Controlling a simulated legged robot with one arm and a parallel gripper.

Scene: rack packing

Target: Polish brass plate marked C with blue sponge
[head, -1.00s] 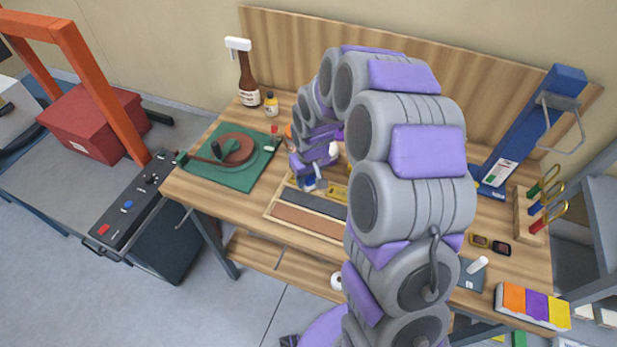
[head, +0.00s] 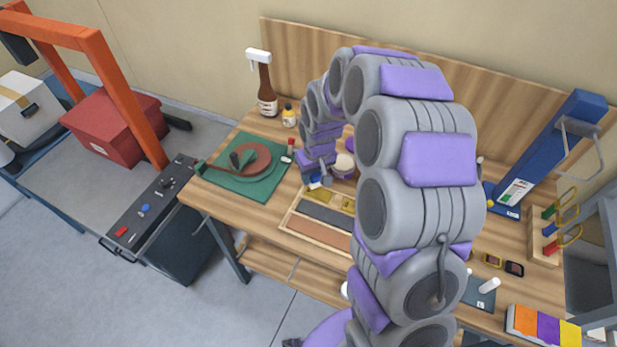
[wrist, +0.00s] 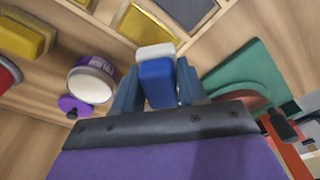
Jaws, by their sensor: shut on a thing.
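My gripper (head: 318,182) is shut on the blue sponge (wrist: 157,82), which has a pale end, and holds it near the back edge of the wooden tray. The sponge shows as a small blue patch in the head view (head: 315,184). Brass plates lie in the tray's back row in the head view (head: 330,197). In the wrist view one brass plate (wrist: 148,26) is just beyond the sponge tip and another (wrist: 84,3) is cut off at the top edge. No letters are readable, so I cannot tell which is C. Contact between sponge and plate cannot be told.
The tray (head: 283,223) also has dark and brown strips. An open jar of pale paste (wrist: 91,82), its purple lid (wrist: 74,105) and a yellow sponge (wrist: 26,38) are near my gripper. A green mat (head: 228,188) with a brown disc lies left. Bottles (head: 266,90) stand behind.

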